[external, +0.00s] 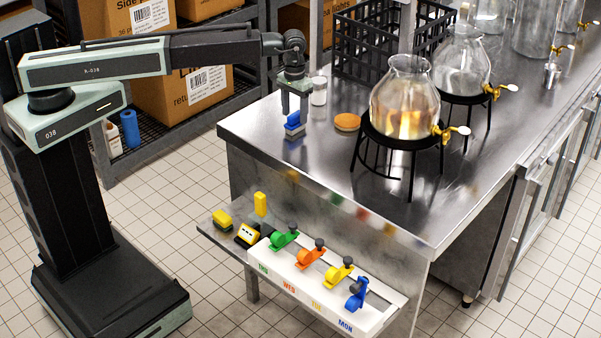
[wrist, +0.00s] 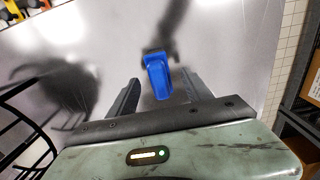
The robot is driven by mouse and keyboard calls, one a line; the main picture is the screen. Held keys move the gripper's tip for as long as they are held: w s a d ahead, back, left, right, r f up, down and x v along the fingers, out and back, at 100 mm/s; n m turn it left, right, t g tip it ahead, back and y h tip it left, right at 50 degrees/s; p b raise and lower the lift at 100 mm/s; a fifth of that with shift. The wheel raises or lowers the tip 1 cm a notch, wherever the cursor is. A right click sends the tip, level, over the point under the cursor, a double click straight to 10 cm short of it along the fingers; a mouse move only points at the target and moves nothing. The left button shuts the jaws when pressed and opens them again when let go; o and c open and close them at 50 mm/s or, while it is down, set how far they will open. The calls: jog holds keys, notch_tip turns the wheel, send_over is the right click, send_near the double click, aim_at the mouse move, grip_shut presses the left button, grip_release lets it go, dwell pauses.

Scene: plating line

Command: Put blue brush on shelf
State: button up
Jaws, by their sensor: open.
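The blue brush (external: 293,121) is near the left end of the steel counter (external: 330,160), directly below my gripper (external: 294,104). In the wrist view the blue brush (wrist: 158,76) shows between the two dark fingers of my gripper (wrist: 160,82), with a gap on either side. The fingers are apart and not closed on it. A low metal shelf (external: 240,221) juts out from the front of the counter. A dark wire shelving unit (external: 150,152) stands behind on the left. I cannot tell which one the task means.
A glass jar (external: 319,92), an orange-brown disc (external: 347,121) and a flask on a black stand (external: 405,105) are right of my gripper.

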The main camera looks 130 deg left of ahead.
aim_at(296, 113)
notch_tip(296, 113, down, 4)
jog(key=b, duration=0.3)
jog(key=shift+w+f, duration=0.1)
jog(key=shift+f, duration=0.1)
jog(key=shift+r, duration=0.2)
grip_shut()
jog(key=shift+r+p, duration=0.5)
jog(key=shift+p, duration=0.1)
notch_tip(296, 113, up, 3)
jog(key=p, duration=0.3)
jog(key=s+d, duration=0.3)
jog(key=d, duration=0.1)
jog(key=s+d, duration=0.4)
jog(key=s+d+r+p, duration=0.1)
jog(key=s+d, duration=0.2)
jog(key=d, duration=0.1)
jog(key=shift+s, duration=0.35)
